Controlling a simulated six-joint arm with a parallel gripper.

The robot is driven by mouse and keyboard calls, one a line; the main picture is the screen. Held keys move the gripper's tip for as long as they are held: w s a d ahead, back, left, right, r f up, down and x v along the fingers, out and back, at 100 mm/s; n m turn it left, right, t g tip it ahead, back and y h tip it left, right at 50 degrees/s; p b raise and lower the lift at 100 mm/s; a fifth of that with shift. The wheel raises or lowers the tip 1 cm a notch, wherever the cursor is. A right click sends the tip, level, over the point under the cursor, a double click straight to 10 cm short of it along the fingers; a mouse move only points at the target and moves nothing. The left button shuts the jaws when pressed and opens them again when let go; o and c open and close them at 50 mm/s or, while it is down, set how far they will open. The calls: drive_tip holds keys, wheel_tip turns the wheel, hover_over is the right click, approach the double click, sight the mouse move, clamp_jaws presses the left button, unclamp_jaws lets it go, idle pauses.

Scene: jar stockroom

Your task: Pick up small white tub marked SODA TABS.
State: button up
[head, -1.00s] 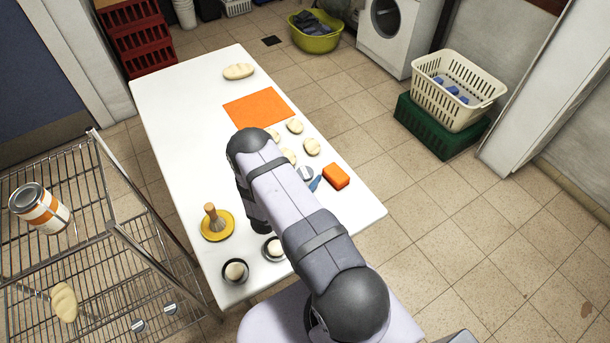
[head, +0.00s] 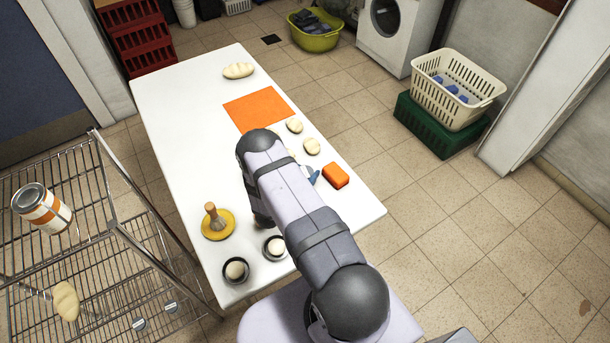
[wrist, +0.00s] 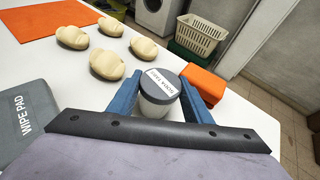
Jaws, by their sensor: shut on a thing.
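The small white tub (wrist: 157,97) shows in the wrist view with a grey lid and a white label whose lettering appears upside down. My gripper (wrist: 158,90) has its two blue fingers on either side of the tub and is shut on it. The tub looks upright; I cannot tell whether its base touches the white table. In the head view, my arm hides the tub, and only a bit of a blue finger of my gripper (head: 314,177) shows beside the arm.
An orange block (head: 335,175) lies close by the gripper; it also shows in the wrist view (wrist: 205,88). Several pale bread rolls (wrist: 108,64) and a grey WIPE PAD box (wrist: 27,122) are near. A brush on a yellow dish (head: 229,232) stands at the table's front left.

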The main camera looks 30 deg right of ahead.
sight(305, 172)
drive_tip(key=shift+r, duration=0.15)
drive_tip(key=shift+r+b, duration=1.2)
drive_tip(key=shift+r, duration=3.7)
